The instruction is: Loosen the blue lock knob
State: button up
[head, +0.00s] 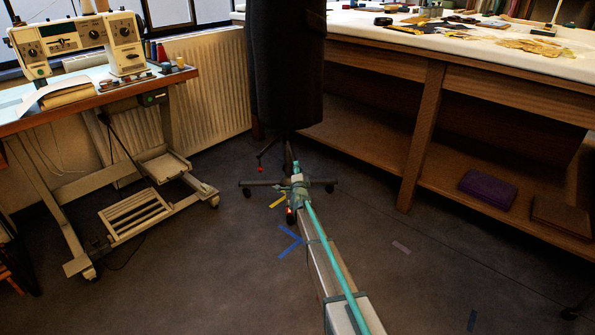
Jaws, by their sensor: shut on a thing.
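A dark dress form (287,70) stands in the middle of the head view on a wheeled base (258,183). My arm reaches away from the lower right towards this base. My gripper (296,168) is small and dark at the foot of the stand, in front of its pole. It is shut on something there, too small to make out. The blue lock knob itself is not clearly visible; it seems hidden at the fingers.
A sewing machine (75,38) stands on a wheeled table at left, before a radiator (205,92). A long worktable (437,105) with a low shelf fills the right; a purple folded thing (487,188) lies on the shelf. Blue tape (290,243) marks the mostly clear floor.

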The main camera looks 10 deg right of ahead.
jog(key=n, duration=0.4)
jog(key=shift+n+t+y, duration=0.3)
jog(key=shift+n+t, duration=0.1)
jog(key=n, duration=0.5)
jog(key=shift+y+p, duration=0.4)
jog(key=n+y, duration=0.1)
jog(key=n, duration=0.4)
jog(key=shift+t, duration=0.3)
jog(key=n+y, duration=0.1)
jog(key=n, duration=0.4)
jog(key=shift+p, duration=0.35)
jog(key=n+y, duration=0.1)
jog(key=n, duration=0.3)
jog(key=shift+n, duration=0.3)
jog(key=n, duration=0.5)
jog(key=shift+g+y, duration=0.3)
jog(key=shift+g, duration=0.1)
jog(key=n, duration=0.3)
jog(key=shift+n+g, duration=0.3)
jog(key=shift+n, duration=0.1)
jog(key=shift+n+b, duration=0.4)
jog(key=shift+n, duration=1.3)
jog(key=shift+g, duration=0.3)
